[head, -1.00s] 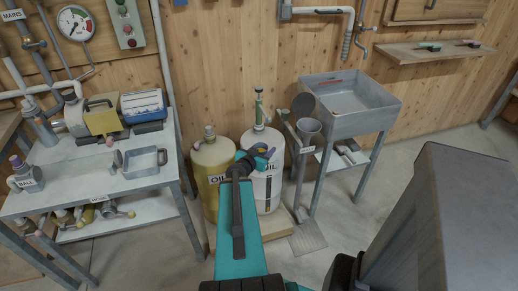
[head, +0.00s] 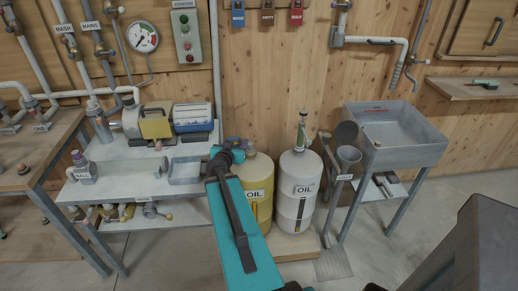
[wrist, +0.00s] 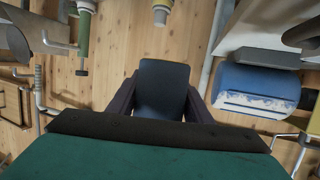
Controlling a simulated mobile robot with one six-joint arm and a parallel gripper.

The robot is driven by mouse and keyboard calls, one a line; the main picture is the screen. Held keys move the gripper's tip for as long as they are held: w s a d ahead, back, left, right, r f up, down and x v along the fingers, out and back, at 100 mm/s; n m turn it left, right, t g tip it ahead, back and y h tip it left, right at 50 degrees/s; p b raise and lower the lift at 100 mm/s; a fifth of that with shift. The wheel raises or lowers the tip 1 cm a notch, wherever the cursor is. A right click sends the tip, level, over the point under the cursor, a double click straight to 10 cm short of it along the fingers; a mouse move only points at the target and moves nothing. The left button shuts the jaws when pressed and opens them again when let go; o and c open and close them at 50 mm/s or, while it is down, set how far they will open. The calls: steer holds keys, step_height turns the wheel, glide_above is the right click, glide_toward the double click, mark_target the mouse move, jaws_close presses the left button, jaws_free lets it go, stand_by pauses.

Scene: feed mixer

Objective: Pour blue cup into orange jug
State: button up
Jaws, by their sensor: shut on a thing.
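My gripper (head: 225,156) is at the end of my teal arm, in the middle of the head view, seen in front of the bench's right edge and the yellow oil drum. In the wrist view my gripper (wrist: 161,88) has its two dark fingers closed on the sides of a dark blue thing (wrist: 162,84), which I take to be the blue cup. A bit of blue (head: 233,142) shows at the gripper in the head view. The cup's inside and contents are hidden. I cannot make out an orange jug in either view.
A sink (head: 395,135) is at right.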

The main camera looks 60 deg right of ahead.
steer(key=w+a+r+n+t+y+p, duration=0.2)
steer(key=w+a+r+n+t+y, duration=0.1)
steer(key=w+a+r, duration=0.65)
steer(key=w+a+r+n+t+y+p, duration=0.3)
steer(key=w+a+r, duration=0.4)
steer(key=w+a, duration=0.6)
steer(key=w+a+r+n+t+y+p, duration=0.1)
steer(key=a+r, duration=0.4)
steer(key=a, duration=0.6)
steer(key=w+a+r+n+t+y+p, duration=0.1)
steer(key=a+r+n+y, duration=0.3)
steer(key=a, duration=0.7)
steer(key=w+a+r+n+t+y+p, duration=0.1)
steer(key=w+a+r+n+y+p, duration=0.1)
steer(key=a+r, duration=0.6)
steer(key=w+a, duration=0.1)
steer(key=a, duration=0.2)
steer(key=shift+w+r+n+y, duration=0.2)
steer(key=shift+n+y, duration=0.1)
steer(key=shift+n, duration=0.1)
steer(key=shift+s+d, duration=0.1)
steer(key=shift+s, duration=0.05)
